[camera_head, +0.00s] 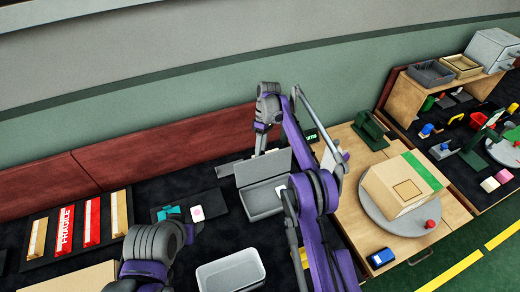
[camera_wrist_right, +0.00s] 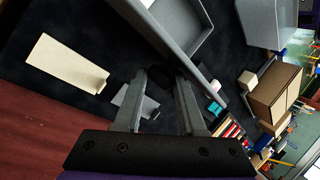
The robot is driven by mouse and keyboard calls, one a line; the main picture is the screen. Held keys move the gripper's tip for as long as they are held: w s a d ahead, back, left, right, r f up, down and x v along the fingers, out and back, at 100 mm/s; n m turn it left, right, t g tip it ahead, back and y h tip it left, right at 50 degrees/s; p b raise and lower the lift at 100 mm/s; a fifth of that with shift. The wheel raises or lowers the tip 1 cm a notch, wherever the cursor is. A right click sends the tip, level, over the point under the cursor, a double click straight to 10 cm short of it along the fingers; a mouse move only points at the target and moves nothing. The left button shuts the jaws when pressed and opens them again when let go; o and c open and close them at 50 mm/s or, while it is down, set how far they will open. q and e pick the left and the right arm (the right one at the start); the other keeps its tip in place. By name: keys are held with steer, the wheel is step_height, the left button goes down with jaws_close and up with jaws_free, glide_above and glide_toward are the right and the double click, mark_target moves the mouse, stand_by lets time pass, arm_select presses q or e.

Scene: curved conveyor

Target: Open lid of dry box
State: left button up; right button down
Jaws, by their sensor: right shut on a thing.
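The grey dry box (camera_head: 265,207) stands on the dark bench in the middle of the head view. Its lid (camera_head: 270,167) is raised at the back, standing tilted above the open tray. My right gripper (camera_head: 260,153) is at the lid's top edge and shut on it. In the right wrist view the fingers (camera_wrist_right: 163,76) close in at the lid's edge, and the grey tray interior (camera_wrist_right: 185,20) shows beyond. The exact contact is dark and partly hidden. My left arm enters at lower left in the head view; its gripper cannot be made out.
A white bin (camera_head: 230,272) stands in front of the box. Left lie teal pieces (camera_head: 170,213) and a rack with red FRAGILE strips (camera_head: 65,230). A cardboard box (camera_head: 402,188) sits on a round turntable (camera_head: 375,218) at right. A reddish-brown panel borders the back.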

arm_select(q)
steer(key=shift+w+r, duration=0.2)
steer(key=shift+w, duration=0.05)
arm_select(e)
steer(key=shift+w+d+f, duration=0.15)
steer(key=shift+d+f, duration=0.05)
steer(key=c, duration=0.9)
jaws_free()
steer(key=o, duration=0.4)
steer(key=shift+d, duration=0.1)
arm_select(q)
steer(key=shift+d, duration=0.15)
arm_select(e)
steer(key=shift+o, duration=0.2)
steer(key=shift+a+r, duration=0.1)
steer(key=shift+a, duration=0.1)
